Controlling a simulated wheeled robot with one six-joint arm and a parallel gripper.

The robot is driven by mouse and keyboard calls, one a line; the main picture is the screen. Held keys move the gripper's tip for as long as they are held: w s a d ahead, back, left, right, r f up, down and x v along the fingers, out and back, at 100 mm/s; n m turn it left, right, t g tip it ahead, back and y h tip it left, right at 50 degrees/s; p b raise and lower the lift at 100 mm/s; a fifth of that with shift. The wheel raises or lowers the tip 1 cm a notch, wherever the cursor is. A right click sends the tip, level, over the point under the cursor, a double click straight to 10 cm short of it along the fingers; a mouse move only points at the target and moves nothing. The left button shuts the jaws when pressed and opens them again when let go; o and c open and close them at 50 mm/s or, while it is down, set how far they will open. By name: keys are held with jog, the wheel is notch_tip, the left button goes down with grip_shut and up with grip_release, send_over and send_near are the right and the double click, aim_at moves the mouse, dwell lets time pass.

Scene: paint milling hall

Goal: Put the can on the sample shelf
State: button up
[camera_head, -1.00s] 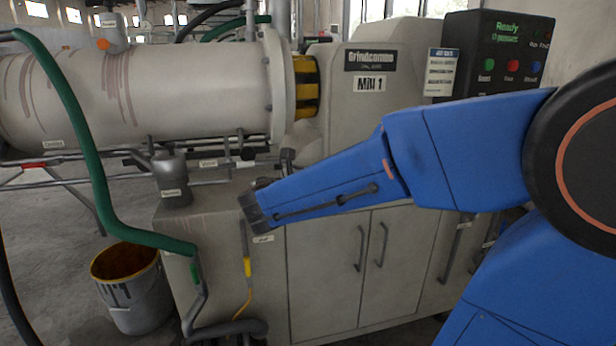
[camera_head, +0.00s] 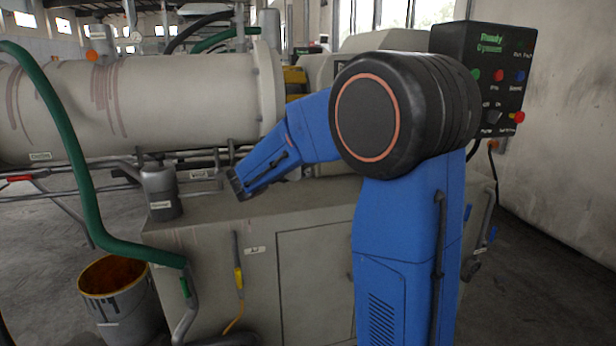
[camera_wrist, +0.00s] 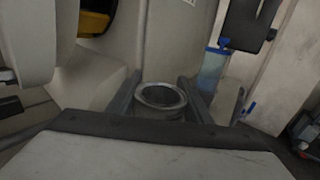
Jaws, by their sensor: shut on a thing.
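In the wrist view, the can (camera_wrist: 161,97) is a round grey metal can with a shiny rim and a dark open top. It stands upright between the two dark fingers of my gripper (camera_wrist: 160,101), which is shut on it. The can's lower part is hidden behind the gripper's body. In the head view, my blue arm reaches left over the mill's cabinet, but I cannot make out the fingers or the can there. I cannot identify the sample shelf in either view.
A grey cabinet (camera_head: 190,240) stands under the mill's cylinder (camera_head: 130,105). A green hose (camera_head: 75,150) hangs at left above a paint-stained bucket (camera_head: 125,305). A black control box (camera_head: 495,75) is at right. A blue translucent container (camera_wrist: 212,70) is beyond the can. Floor at far right is open.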

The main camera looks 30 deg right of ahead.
notch_tip(320, 180, down, 7)
jog(key=shift+w+r, duration=0.1)
jog(key=shift+r, duration=0.1)
jog(key=shift+w+d+f, duration=0.15)
jog(key=shift+w+f, duration=0.05)
jog(key=shift+w, duration=0.2)
jog(key=shift+f, duration=0.15)
jog(key=o, duration=1.1)
jog(key=shift+r, duration=0.2)
jog(key=v, duration=1.1)
jog(key=shift+s+a, duration=0.1)
jog(key=shift+a, duration=0.2)
jog(key=shift+s+a, duration=0.15)
